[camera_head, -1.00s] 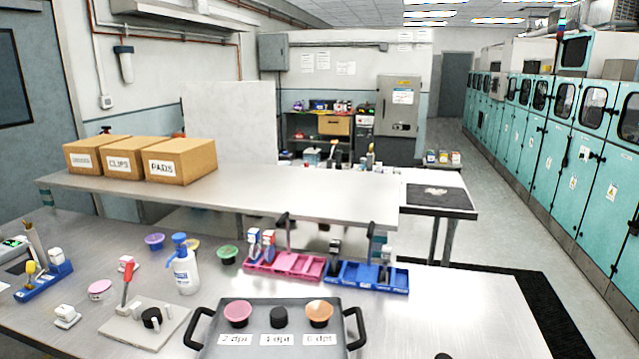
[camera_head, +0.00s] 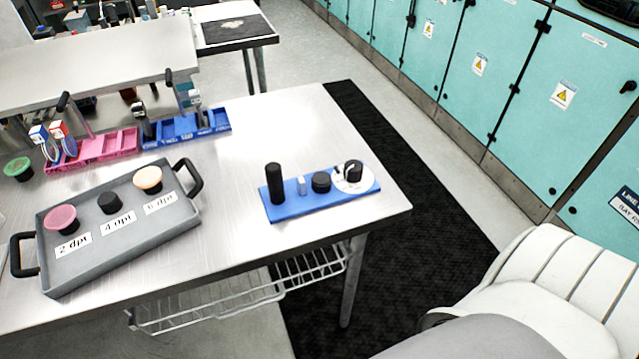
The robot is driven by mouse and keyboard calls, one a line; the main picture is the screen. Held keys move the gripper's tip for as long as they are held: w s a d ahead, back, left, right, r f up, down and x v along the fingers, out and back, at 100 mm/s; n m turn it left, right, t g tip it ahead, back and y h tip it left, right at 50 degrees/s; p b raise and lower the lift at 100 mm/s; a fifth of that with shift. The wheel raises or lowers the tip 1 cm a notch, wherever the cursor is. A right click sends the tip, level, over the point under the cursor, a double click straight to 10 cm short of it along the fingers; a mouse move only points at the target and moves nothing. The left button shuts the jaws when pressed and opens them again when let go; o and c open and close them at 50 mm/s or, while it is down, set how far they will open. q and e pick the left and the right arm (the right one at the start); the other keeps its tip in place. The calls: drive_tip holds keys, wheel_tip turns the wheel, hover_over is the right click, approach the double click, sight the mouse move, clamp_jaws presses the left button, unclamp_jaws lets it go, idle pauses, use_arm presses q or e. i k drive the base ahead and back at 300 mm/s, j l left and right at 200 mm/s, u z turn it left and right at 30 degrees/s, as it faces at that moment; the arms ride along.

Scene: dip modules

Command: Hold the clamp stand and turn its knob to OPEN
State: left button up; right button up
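What looks like the clamp stand is a blue base (camera_head: 322,203) lying on the metal table near its right end. A tall black post (camera_head: 274,184) stands at its left end. A small pale block (camera_head: 301,187) and a short black cylinder (camera_head: 321,183) stand in the middle. At its right end a black knob (camera_head: 353,170) sits on a white round dial (camera_head: 345,186). The dial's marks are too small to read, so I cannot tell the knob's setting. Neither of my grippers is in view.
A grey tray (camera_head: 160,225) with black handles, cups and labels stands to the left. Pink (camera_head: 105,148) and blue (camera_head: 185,127) racks lie behind it. The table (camera_head: 275,120) is clear around the blue base. A wire basket (camera_head: 240,292) hangs underneath.

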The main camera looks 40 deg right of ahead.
sight(353, 169)
drive_tip(key=z, duration=1.35)
drive_tip(key=i+l+u, duration=0.2)
drive_tip(key=u, duration=0.2)
drive_tip(key=l, duration=0.1)
